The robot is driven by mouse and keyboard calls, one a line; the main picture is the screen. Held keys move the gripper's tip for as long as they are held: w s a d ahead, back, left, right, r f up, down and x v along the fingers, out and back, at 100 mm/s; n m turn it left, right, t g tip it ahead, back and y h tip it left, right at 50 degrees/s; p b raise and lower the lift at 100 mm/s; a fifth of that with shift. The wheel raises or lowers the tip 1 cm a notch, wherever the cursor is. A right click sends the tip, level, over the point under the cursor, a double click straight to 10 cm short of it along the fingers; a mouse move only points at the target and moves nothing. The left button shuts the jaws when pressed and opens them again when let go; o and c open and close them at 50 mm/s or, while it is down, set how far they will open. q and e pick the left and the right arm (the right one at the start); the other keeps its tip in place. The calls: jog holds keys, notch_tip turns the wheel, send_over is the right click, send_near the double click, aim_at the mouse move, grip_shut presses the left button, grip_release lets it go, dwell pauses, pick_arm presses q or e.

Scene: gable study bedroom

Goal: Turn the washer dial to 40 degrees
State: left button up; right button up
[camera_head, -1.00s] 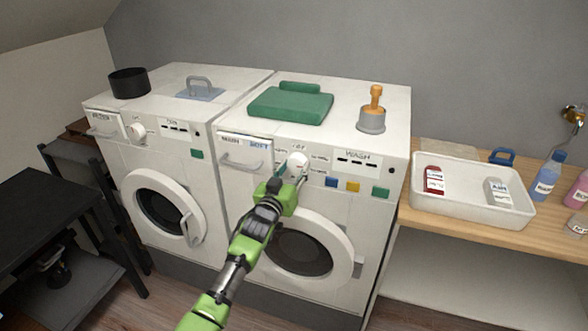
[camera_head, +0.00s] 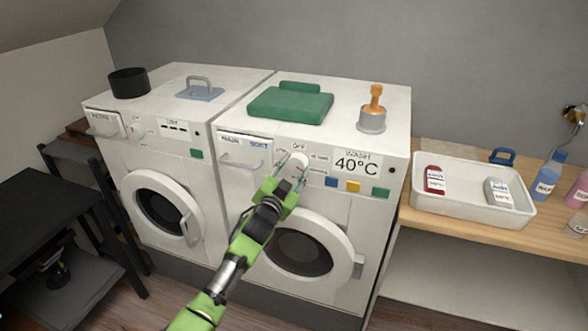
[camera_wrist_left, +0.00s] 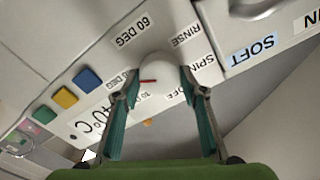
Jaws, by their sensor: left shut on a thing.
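The washer (camera_head: 262,175) is the right-hand white machine in the head view. Its white dial (camera_head: 297,161) is on the front panel, and its display (camera_head: 356,163) reads "WASH 40°C". My left gripper (camera_head: 292,172) is at the dial. In the left wrist view its two teal-padded fingers sit on either side of the round white dial (camera_wrist_left: 160,78), shut on it. A red pointer mark on the dial points towards a label partly covered by a finger. Labels "60 DEG", "RINSE" and "SPIN" surround the dial. My right gripper is not in view.
Blue, yellow and green buttons (camera_head: 353,186) are right of the dial. A dryer (camera_head: 150,160) stands left of the washer. A white tray (camera_head: 462,211) is on the wooden counter.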

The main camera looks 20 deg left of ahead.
pick_arm(q)
jog(key=shift+f, duration=0.1)
dwell(0.3)
jog(key=o, duration=1.1)
jog(key=shift+o, duration=0.2)
jog(key=shift+s, duration=0.1)
jog(key=s, duration=1.2)
jog(key=shift+a, duration=0.2)
jog(key=shift+w, duration=0.1)
